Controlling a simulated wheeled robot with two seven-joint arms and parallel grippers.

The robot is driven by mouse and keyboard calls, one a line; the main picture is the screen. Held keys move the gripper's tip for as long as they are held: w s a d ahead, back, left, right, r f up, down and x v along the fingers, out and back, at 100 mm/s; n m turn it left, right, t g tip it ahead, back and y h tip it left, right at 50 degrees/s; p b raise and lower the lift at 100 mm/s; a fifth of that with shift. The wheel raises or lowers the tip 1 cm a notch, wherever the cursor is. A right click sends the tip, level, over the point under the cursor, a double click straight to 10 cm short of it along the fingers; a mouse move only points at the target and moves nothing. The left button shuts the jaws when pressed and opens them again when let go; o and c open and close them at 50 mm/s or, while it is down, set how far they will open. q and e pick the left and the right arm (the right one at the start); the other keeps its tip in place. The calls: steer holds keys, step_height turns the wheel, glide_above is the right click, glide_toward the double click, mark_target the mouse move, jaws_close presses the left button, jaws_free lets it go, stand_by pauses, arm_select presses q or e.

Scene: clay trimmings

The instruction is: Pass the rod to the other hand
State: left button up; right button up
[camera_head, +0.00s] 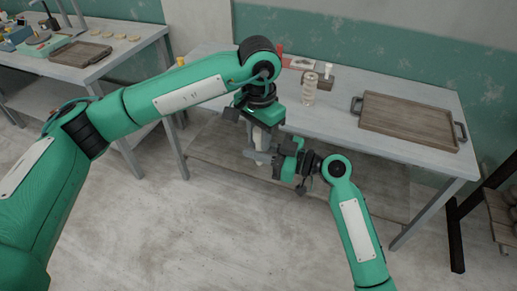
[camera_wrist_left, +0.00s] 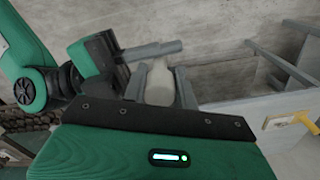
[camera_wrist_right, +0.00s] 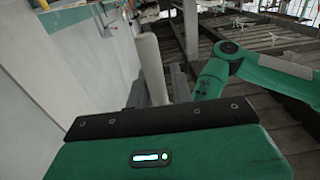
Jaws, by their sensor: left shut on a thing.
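The pale rod (camera_head: 258,140) stands roughly upright below my left gripper (camera_head: 262,128), in front of the table. In the left wrist view the rod (camera_wrist_left: 160,84) sits between the fingers of my left gripper (camera_wrist_left: 161,92), which is shut on it. My right gripper (camera_head: 268,156) comes in from the right at the rod, just below the left one. In the right wrist view the rod (camera_wrist_right: 151,66) lies between the fingers of my right gripper (camera_wrist_right: 158,92). These fingers look open around it, with a narrow gap at the right. The rod's ends are partly hidden.
A grey table (camera_head: 335,125) stands behind the grippers. It bears a wooden tray (camera_head: 408,122) with handles, a clear glass-like cylinder (camera_head: 309,90) and a small wooden block (camera_head: 322,80). Another table (camera_head: 95,72) with tools stands at the left. The floor in front is clear.

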arm_select(q)
steer(key=shift+w, duration=0.1)
arm_select(e)
jaws_close()
arm_select(q)
steer(key=o, duration=1.1)
